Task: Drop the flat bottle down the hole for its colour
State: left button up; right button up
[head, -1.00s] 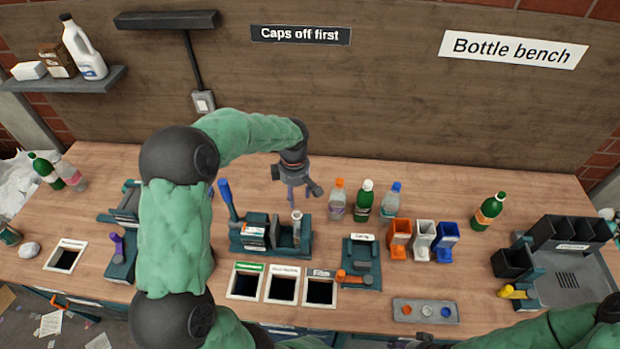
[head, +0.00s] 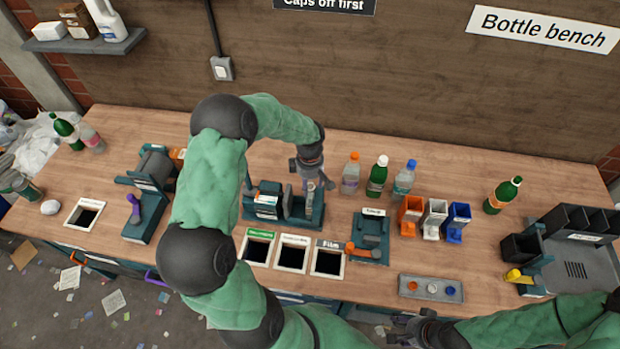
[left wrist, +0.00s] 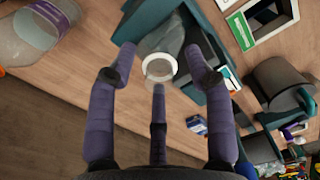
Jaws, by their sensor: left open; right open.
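A clear, pale bottle, seemingly the flat bottle (head: 310,192), stands in the teal clamp fixture (head: 297,221). In the left wrist view its open, capless mouth (left wrist: 159,68) faces the camera. My left gripper (head: 309,178) is open just above it. In the left wrist view its purple fingers (left wrist: 157,85) are spread around the neck, with no clear contact. Three framed holes, with a green label (head: 257,249), a white label (head: 291,255) and a grey "Film" label (head: 328,262), lie in front of the fixture. My right gripper (head: 425,325) is open and empty by the front edge.
Orange (head: 411,216), white (head: 434,219) and blue (head: 456,223) bins stand in front. Another hole (head: 86,215) lies far left.

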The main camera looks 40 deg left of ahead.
pick_arm(q)
grip_shut()
jog(key=shift+r, duration=0.1)
dwell(0.3)
jog(key=shift+r+p, duration=0.45)
jog(key=shift+r, duration=1)
jog(key=shift+r+p, duration=1.25)
jog(key=shift+r, duration=1.7)
